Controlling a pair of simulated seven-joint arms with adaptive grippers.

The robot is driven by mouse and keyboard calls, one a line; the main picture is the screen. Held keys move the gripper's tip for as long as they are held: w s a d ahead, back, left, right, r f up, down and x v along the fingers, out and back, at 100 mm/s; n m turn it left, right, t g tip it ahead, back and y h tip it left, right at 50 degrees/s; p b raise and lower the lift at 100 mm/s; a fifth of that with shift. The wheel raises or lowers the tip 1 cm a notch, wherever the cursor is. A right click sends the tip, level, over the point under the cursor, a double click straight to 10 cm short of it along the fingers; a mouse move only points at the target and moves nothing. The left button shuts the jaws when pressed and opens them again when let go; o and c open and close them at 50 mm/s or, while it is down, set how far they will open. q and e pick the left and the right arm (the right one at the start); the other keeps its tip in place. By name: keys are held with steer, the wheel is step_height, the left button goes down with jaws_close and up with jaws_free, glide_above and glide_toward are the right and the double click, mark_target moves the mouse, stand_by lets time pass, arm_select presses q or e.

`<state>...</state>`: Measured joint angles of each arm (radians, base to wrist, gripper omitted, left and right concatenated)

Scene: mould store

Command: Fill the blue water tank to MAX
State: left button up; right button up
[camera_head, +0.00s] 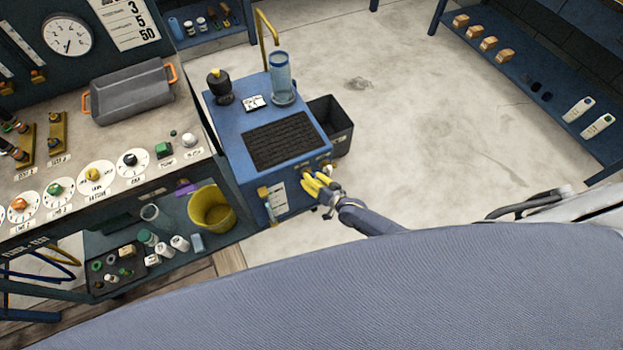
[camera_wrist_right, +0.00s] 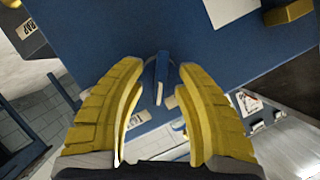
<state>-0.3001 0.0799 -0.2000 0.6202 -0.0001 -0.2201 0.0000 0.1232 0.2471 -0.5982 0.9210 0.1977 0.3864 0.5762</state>
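The blue water tank (camera_head: 228,125) is a box-shaped unit with a dark ribbed panel on top. A white level plate (camera_head: 277,199) shows on its front; its marks are too small to read. My right gripper (camera_head: 313,183) is at the tank's front right edge, by small brass fittings (camera_head: 325,164). In the right wrist view, my right gripper (camera_wrist_right: 158,72) has its yellow fingers spread, with a small blue lever (camera_wrist_right: 161,75) between the tips. I cannot tell whether the fingers touch it. The water level does not show. My left gripper is out of view.
A yellow bucket (camera_head: 211,210) is on the shelf to the left. The floor to the right is clear.

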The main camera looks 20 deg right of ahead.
steer(key=shift+w, duration=0.1)
steer(key=shift+c, duration=0.4)
jaws_close()
steer(key=shift+a+n, duration=0.15)
steer(key=shift+n, duration=0.15)
steer(key=shift+n+h, duration=0.6)
steer(key=shift+h, duration=0.1)
steer(key=shift+n+h, duration=0.8)
steer(key=shift+n, duration=0.5)
steer(key=shift+o, duration=0.4)
jaws_free()
